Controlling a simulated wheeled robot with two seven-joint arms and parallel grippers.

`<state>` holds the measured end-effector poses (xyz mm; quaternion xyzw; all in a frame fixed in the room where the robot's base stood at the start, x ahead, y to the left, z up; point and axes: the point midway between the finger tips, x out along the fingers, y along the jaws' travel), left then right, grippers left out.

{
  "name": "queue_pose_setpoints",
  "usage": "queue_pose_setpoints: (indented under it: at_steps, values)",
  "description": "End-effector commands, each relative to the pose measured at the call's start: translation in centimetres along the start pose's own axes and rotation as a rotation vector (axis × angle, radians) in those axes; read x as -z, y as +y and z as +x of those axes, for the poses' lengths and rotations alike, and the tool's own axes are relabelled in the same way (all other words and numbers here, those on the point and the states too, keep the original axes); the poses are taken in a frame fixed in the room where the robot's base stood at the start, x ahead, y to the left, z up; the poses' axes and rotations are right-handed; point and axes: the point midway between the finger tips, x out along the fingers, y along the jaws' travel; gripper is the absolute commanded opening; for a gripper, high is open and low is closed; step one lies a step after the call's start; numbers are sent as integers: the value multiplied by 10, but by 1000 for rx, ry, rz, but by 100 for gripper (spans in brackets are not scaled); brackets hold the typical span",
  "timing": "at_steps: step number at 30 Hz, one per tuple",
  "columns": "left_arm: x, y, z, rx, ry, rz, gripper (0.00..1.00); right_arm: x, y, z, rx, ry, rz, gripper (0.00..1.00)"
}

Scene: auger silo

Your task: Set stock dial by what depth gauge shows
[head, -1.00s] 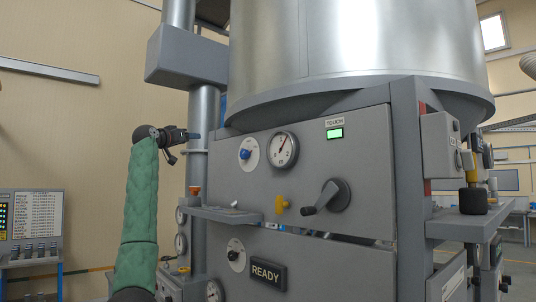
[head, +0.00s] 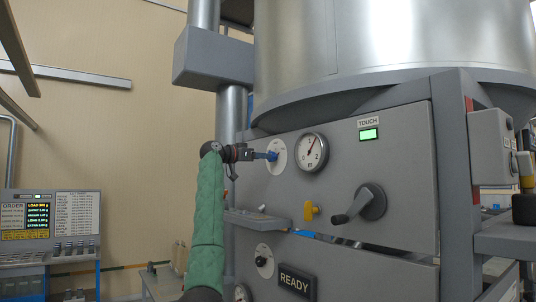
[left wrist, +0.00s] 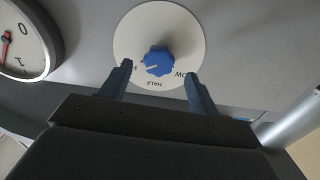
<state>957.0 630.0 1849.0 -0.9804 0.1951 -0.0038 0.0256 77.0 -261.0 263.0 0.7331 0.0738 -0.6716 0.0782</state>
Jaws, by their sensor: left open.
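The stock dial is a white disc (head: 280,165) with a blue knob (left wrist: 158,61) on the upper grey panel. In the left wrist view its visible lettering includes HALF and LOW, part of it hidden by the fingers. A pale mark on the knob points left and slightly down. The round gauge (head: 311,153) beside it has a red needle pointing up and slightly right; part of it shows in the left wrist view (left wrist: 22,42). My left gripper (head: 264,155) is open in front of the dial, its fingertips (left wrist: 158,72) on either side of the knob.
A small ledge (head: 256,219) juts out below the dial. A READY sign (head: 295,281) is lower down. An order board (head: 50,215) stands at far left.

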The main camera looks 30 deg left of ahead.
Motion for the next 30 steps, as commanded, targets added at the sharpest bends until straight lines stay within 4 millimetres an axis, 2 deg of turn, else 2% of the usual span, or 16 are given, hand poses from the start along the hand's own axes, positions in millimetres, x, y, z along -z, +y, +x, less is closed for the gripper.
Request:
queue_pose_setpoints:
  at_steps: [1,9,22,23,27,30]
  values:
    - [6,0,8,-2,-1,-1,61,3,0,-11,0,3,0,36]
    - [3,0,35,-1,0,-1,61,4,0,-27,0,2,0,36]
    - [1,0,41,0,1,0,61,5,-1,-29,1,2,1,36]
    - [1,0,41,0,1,0,59,5,-2,-29,2,2,1,36]
    - [1,0,41,0,0,0,32,5,-2,-29,2,2,1,36]
    - [1,0,41,1,0,0,17,5,-2,-29,2,2,1,36]
